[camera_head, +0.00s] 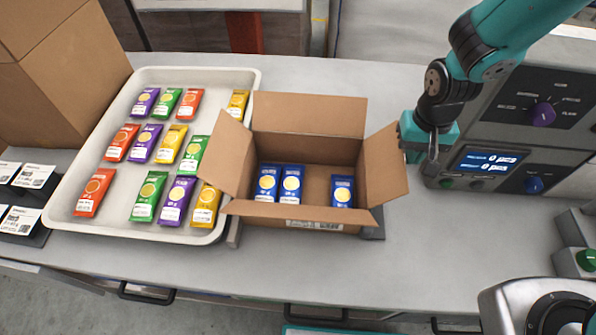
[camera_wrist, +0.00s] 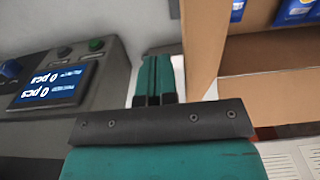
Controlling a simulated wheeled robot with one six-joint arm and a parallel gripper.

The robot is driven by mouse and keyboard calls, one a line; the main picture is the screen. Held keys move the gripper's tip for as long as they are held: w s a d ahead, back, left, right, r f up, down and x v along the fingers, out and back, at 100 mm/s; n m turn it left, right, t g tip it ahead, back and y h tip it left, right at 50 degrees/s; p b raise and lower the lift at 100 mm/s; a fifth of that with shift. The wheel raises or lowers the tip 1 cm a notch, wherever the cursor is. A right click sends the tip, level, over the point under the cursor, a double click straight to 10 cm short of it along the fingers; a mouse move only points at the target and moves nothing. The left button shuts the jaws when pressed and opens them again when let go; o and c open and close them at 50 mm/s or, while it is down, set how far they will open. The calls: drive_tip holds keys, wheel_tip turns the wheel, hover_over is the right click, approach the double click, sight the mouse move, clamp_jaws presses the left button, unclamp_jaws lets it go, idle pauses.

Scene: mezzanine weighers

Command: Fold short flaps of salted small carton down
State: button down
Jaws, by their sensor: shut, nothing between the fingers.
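The small cardboard carton (camera_head: 322,214) stands open on the bench. Its short flaps, the left one (camera_head: 226,152) and the right one (camera_head: 385,166), stand up and lean outward. The long back flap (camera_head: 310,113) is up and the long front flap (camera_head: 285,211) leans outward. Three blue packets (camera_head: 292,183) lie inside. My gripper (camera_head: 432,165) is shut and empty, just outside the right short flap. In the wrist view my gripper's fingers (camera_wrist: 155,82) are together, beside the carton's cardboard flap (camera_wrist: 203,45). Whether they touch it I cannot tell.
A white tray (camera_head: 66,190) with several coloured packets stands left of the carton. A control panel with a display (camera_head: 490,160) and knobs is right of my gripper. Brown boxes (camera_head: 60,80) stand at the far left. The bench (camera_head: 440,255) is clear at front right.

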sight(386, 162)
idle(0.3)
drive_tip(key=a, duration=0.2)
drive_tip(key=a+r+p, duration=0.1)
drive_tip(key=a, duration=0.1)
drive_tip(key=shift+r, duration=0.15)
drive_tip(key=shift+s+a, duration=0.1)
drive_tip(key=shift+a, duration=0.3)
drive_tip(key=shift+s+a+r+p, duration=0.1)
drive_tip(key=shift+a+p, duration=0.25)
drive_tip(key=shift+a, duration=1.1)
drive_tip(key=shift+a+r, duration=0.15)
drive_tip(key=shift+a, duration=0.5)
